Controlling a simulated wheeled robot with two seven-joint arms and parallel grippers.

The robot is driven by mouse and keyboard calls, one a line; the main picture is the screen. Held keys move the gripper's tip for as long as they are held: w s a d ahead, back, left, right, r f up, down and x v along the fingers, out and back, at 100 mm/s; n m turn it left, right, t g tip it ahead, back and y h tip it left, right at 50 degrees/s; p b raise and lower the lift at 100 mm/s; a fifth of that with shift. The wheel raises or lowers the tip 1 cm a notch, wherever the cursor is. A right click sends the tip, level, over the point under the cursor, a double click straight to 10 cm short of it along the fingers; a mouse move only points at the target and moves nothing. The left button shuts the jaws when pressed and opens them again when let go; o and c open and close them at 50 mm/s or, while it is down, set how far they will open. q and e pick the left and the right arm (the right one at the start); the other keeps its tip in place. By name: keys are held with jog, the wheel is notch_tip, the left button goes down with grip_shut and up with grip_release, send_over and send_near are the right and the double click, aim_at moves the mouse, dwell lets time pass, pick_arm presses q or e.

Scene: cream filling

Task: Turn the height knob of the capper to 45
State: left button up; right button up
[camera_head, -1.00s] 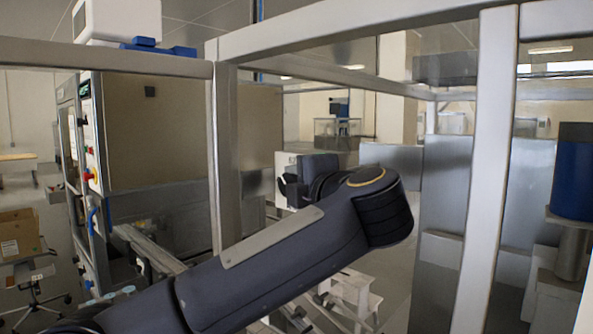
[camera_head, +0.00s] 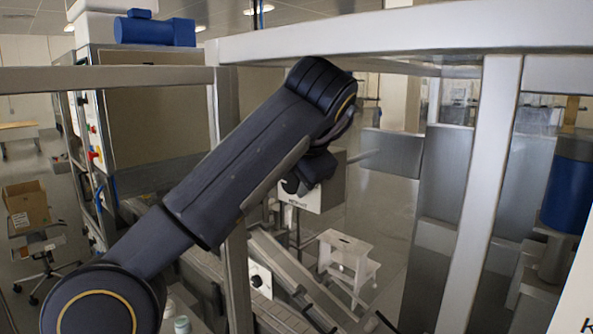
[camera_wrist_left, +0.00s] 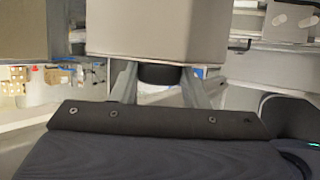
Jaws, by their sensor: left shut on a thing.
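The capper's grey box (camera_head: 325,196), with a small dark label on its front, is beyond the metal frame in the head view. My left gripper (camera_head: 305,175) is at the upper left of this box, partly hidden by my own arm. In the left wrist view, the fingers of my left gripper (camera_wrist_left: 160,90) stand on either side of a round black knob (camera_wrist_left: 159,74) on the face of the pale box (camera_wrist_left: 150,30). The gripper is shut on the knob. No scale or number for the knob can be read. My right gripper is not in view.
Metal frame posts (camera_head: 480,190) and a top beam (camera_head: 400,38) stand close around my left arm. A conveyor (camera_head: 285,270) runs below the box. A white step stool (camera_head: 347,262) stands on the floor behind. A blue cylinder (camera_head: 568,195) is at right.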

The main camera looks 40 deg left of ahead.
pick_arm(q)
jog(key=shift+f+h, duration=0.15)
jog(key=shift+h, duration=0.25)
jog(key=o, duration=1)
jog(key=shift+a, duration=0.1)
jog(key=shift+v, duration=4)
